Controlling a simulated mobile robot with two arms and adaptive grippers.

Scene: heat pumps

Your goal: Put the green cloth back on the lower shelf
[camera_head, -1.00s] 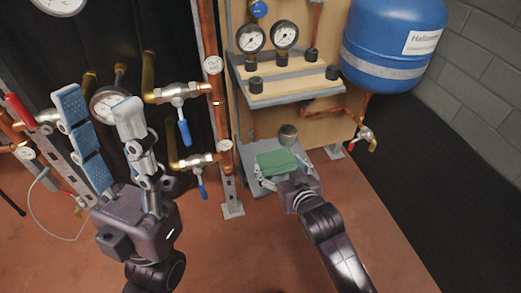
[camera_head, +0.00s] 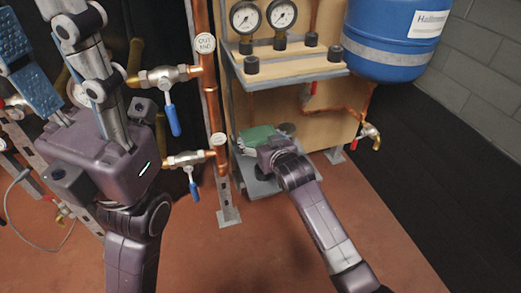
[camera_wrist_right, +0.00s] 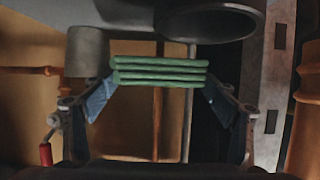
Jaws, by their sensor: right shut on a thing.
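The folded green cloth (camera_head: 257,134) is held by my right gripper (camera_head: 262,143), above the lower shelf (camera_head: 258,190) and below the upper one. In the right wrist view, the cloth (camera_wrist_right: 160,72) shows as several stacked layers between the two blue-padded fingers (camera_wrist_right: 160,95). The lower shelf is a grey plate near the floor, partly hidden by my right gripper and arm. My left gripper (camera_head: 48,48) is at the upper left, its fingers apart and empty, away from the cloth.
The upper shelf (camera_head: 290,70) with gauges overhangs the cloth. A copper pipe with blue-handled valves (camera_head: 208,110) stands left of the shelves, and a blue tank (camera_head: 390,35) is at right.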

